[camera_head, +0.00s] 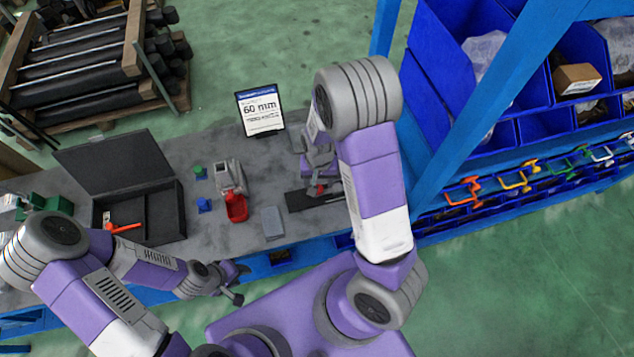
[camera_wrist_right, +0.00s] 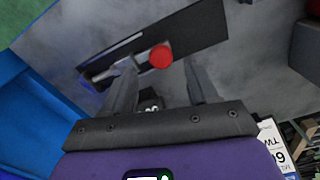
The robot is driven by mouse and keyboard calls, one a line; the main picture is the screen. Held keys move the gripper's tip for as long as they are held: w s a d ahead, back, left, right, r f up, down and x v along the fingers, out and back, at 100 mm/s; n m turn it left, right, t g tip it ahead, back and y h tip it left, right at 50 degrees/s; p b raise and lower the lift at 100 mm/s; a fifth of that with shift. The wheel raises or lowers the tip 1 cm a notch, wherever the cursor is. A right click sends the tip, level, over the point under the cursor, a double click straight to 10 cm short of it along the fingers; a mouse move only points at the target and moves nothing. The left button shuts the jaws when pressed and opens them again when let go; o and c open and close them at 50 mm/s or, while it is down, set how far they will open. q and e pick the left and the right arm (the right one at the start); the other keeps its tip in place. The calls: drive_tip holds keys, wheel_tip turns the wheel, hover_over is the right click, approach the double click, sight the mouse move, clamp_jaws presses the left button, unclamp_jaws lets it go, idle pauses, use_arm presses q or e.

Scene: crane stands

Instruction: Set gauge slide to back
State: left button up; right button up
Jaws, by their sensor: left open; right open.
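The gauge (camera_head: 300,201) is a dark flat plate on the grey bench, partly hidden by my right arm. Its red knob (camera_head: 320,189) shows just below my right gripper (camera_head: 318,170). In the right wrist view the black plate (camera_wrist_right: 200,32) lies diagonally with a pale slot line, and the round red knob (camera_wrist_right: 160,56) appears between the two fingertips of my right gripper (camera_wrist_right: 159,68). The fingers are open; I cannot tell whether they touch the knob. My left gripper (camera_head: 236,281) is open and empty in front of the bench edge.
A sign reading 60 mm (camera_head: 260,110) stands at the back of the bench (camera_head: 250,155). Left of the gauge are a grey block (camera_head: 272,222), a red-and-grey device (camera_head: 231,178), small green (camera_head: 199,171) and blue (camera_head: 204,205) pieces, and an open black case (camera_head: 172,205). A blue post (camera_head: 455,145) rises at right.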

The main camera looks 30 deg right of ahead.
sight(327, 189)
drive_tip(key=shift+w+f, duration=0.1)
drive_tip(key=shift+f, duration=1.75)
clamp_jaws()
